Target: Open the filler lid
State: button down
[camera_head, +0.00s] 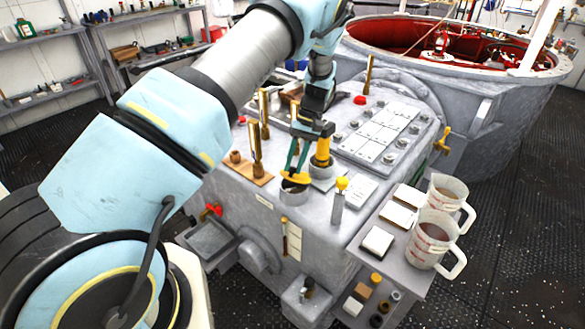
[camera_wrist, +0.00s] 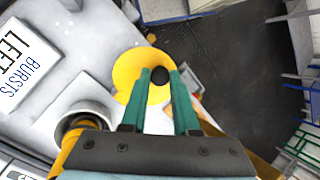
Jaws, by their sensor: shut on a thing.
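The filler lid (camera_head: 297,178) is a yellow disc at the top of a short grey neck (camera_head: 294,197) near the front of the machine's top. A dark gap shows between the lid and the neck's rim in the head view. In the wrist view the lid (camera_wrist: 128,72) is a yellow round with a black knob (camera_wrist: 159,75) at its right side. My gripper (camera_head: 294,170) reaches down from above with its green fingers. In the wrist view the fingertips (camera_wrist: 160,76) are shut on the black knob. The fingers hide part of the lid.
A yellow post (camera_head: 322,150) on a grey base stands just behind and right of the lid. A yellow-topped lever (camera_head: 340,187) stands to the right, and brass levers (camera_head: 254,142) to the left. Measuring jugs (camera_head: 432,238) stand on the side shelf.

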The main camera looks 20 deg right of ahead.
jog(key=shift+w+d+r, duration=0.15)
jog(key=shift+d, duration=0.05)
jog(key=shift+y, duration=0.3)
jog(key=c, duration=0.7)
grip_release()
jog(key=shift+o, duration=0.2)
jog(key=shift+w+d+r+b, duration=0.15)
jog(key=shift+d+r+b, duration=0.15)
jog(key=shift+r+b, duration=0.1)
jog(key=b+v, duration=0.3)
jog(key=v, duration=0.6)
jog(key=shift+w+r, duration=0.15)
jog(key=shift+r, duration=0.2)
